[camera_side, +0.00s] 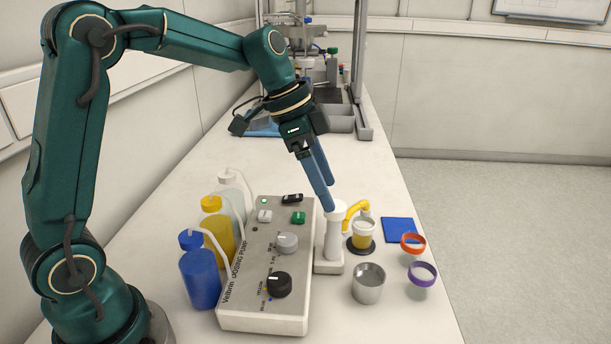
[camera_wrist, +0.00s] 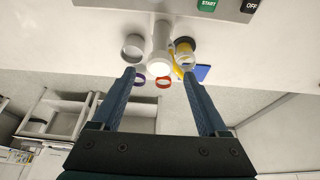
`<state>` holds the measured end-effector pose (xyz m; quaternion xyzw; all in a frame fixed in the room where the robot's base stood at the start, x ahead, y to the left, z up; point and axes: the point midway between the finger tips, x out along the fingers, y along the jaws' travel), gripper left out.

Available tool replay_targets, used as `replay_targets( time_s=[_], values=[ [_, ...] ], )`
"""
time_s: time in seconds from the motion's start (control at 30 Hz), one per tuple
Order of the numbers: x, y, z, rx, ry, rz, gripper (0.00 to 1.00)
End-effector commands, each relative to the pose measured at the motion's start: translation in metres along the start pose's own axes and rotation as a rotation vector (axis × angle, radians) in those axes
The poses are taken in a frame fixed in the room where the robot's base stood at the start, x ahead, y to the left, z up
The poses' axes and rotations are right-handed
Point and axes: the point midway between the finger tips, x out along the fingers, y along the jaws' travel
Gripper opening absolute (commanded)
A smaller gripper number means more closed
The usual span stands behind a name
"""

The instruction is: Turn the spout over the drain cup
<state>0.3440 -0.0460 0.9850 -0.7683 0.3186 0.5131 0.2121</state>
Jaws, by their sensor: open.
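The yellow spout (camera_side: 356,208) sticks out from the top of a white post (camera_side: 333,240) and points right. It ends over a clear cup of yellow liquid (camera_side: 361,238) on a black disc. The metal cup (camera_side: 369,284), which looks like the drain cup, stands in front of the post, apart from the spout, and looks empty. My gripper (camera_side: 329,196) is open, with its blue fingers tilted down at the post's top. In the wrist view, the post (camera_wrist: 160,45) shows between and beyond my open fingers (camera_wrist: 158,74), with the spout (camera_wrist: 177,66) and metal cup (camera_wrist: 133,47) on opposite sides. Contact is unclear.
A dosing pump box (camera_side: 265,265) with knobs stands left of the post.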

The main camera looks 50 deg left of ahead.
Motion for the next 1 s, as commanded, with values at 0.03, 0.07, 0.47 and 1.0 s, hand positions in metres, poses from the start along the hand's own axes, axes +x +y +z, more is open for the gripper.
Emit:
replay_targets(
  time_s=[0.03,0.07,0.47,1.0],
  values=[
    [0.008,0.001,0.001,0.000,-0.003,0.004,0.77],
    [0.012,0.001,0.001,0.000,-0.004,0.005,0.77],
    [0.032,0.000,0.000,0.000,0.000,-0.001,0.77],
    [0.032,0.001,0.000,0.000,-0.001,-0.001,0.00]
  ],
)
